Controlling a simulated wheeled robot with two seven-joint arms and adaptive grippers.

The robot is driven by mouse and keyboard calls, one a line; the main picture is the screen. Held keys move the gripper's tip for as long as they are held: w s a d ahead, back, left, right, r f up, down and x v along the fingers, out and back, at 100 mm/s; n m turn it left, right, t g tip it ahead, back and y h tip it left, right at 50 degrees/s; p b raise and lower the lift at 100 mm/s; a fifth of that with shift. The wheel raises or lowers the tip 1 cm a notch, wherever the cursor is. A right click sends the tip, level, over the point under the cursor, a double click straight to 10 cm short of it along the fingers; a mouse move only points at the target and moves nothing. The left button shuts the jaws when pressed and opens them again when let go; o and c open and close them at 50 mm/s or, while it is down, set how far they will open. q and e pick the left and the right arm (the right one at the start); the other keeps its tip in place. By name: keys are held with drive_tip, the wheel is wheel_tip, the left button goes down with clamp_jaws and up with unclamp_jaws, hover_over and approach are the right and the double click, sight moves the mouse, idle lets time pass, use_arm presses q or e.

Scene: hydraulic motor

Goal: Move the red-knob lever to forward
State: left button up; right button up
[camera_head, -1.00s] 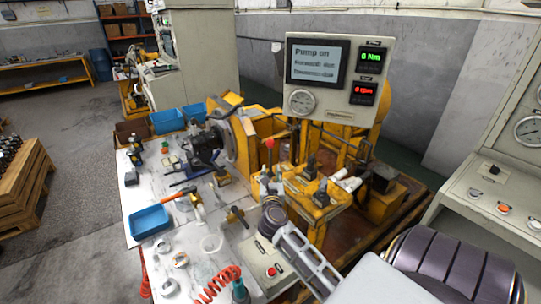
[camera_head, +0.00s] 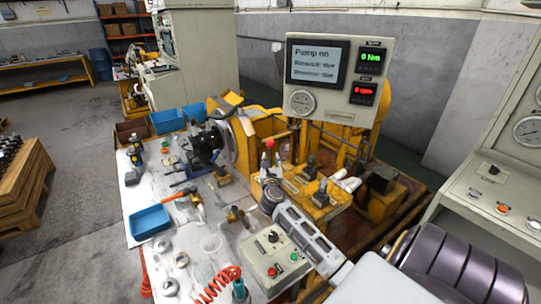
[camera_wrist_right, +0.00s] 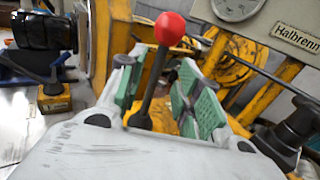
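The red-knob lever (camera_head: 269,144) stands upright on the yellow hydraulic rig, below the display panel. In the right wrist view its red knob (camera_wrist_right: 169,28) and black shaft rise between the two green-padded fingers. My right gripper (camera_head: 271,171) is at the lever, with its fingers on both sides of the shaft. In the right wrist view the gripper (camera_wrist_right: 160,88) is open, and gaps show between the pads and the shaft. My left gripper is not in view.
The display panel (camera_head: 334,78) reads "Pump on", 0 Nm and 0 rpm. Black-topped levers (camera_head: 321,190) stand just right of the gripper. A button box (camera_head: 275,262) lies below my right arm. A blue tray (camera_head: 150,222) and tools cover the workbench at left.

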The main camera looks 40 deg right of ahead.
sight(270, 153)
drive_tip(key=shift+x, duration=1.75)
drive_tip(key=shift+w+d, duration=0.35)
drive_tip(key=shift+w, duration=0.05)
drive_tip(key=shift+w+d, duration=0.2)
drive_tip(key=shift+w, duration=0.05)
drive_tip(key=shift+c, duration=1.4)
clamp_jaws()
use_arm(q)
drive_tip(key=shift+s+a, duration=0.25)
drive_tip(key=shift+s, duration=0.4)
